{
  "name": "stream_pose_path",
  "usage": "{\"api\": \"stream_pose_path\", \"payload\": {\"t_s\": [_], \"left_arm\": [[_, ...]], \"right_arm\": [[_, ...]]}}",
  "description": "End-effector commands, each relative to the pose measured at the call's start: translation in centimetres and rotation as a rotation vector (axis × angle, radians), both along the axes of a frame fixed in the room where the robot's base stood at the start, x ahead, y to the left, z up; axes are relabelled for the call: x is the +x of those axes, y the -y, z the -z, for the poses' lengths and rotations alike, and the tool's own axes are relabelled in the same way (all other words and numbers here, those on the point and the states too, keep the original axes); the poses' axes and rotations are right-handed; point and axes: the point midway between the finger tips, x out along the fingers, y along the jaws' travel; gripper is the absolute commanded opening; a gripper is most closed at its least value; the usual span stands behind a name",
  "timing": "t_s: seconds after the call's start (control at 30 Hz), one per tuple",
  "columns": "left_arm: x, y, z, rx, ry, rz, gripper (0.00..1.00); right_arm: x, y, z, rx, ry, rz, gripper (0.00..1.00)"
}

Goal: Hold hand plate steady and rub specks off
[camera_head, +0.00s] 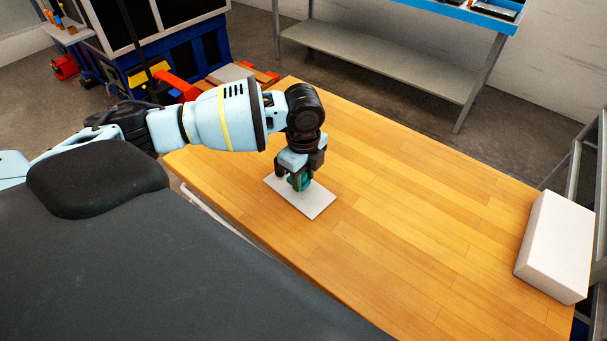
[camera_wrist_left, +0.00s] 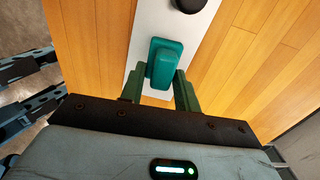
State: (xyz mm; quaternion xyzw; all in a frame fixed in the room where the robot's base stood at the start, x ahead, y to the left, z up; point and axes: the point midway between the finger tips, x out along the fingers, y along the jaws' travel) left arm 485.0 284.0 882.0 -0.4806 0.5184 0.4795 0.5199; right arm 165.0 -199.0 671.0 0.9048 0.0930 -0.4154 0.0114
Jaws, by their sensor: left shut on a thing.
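The white hand plate (camera_head: 315,204) lies flat on the wooden table near its left edge. It also shows in the left wrist view (camera_wrist_left: 145,22). My left gripper (camera_head: 298,181) points down over the plate and is shut on a teal block (camera_wrist_left: 165,60). The block is at the plate, between the fingers; whether it touches the surface is hard to tell. A black round knob (camera_wrist_left: 190,3) shows on the plate at the top of the wrist view, partly cut off. I cannot make out any specks. My right gripper is not in view.
The wooden table (camera_head: 420,200) is mostly clear to the right of the plate. A white box (camera_head: 556,245) stands at its right end. A blue-topped bench with a grey lower shelf (camera_head: 380,62) stands behind. Blue shelving with colourful items (camera_head: 170,65) is at back left.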

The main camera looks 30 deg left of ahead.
Motion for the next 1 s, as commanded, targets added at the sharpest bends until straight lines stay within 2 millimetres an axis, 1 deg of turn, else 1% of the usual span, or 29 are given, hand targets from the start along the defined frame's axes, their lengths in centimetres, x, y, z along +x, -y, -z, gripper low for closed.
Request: {"api": "stream_pose_path", "payload": {"t_s": [0.27, 1.0], "left_arm": [[0.0, 0.0, 0.1, 0.0, -0.001, 0.0, 0.06], [0.0, 0.0, 1.4, -0.001, -0.001, 0.0, 0.06]], "right_arm": [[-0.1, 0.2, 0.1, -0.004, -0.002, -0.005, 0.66], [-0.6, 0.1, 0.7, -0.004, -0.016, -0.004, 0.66]]}}
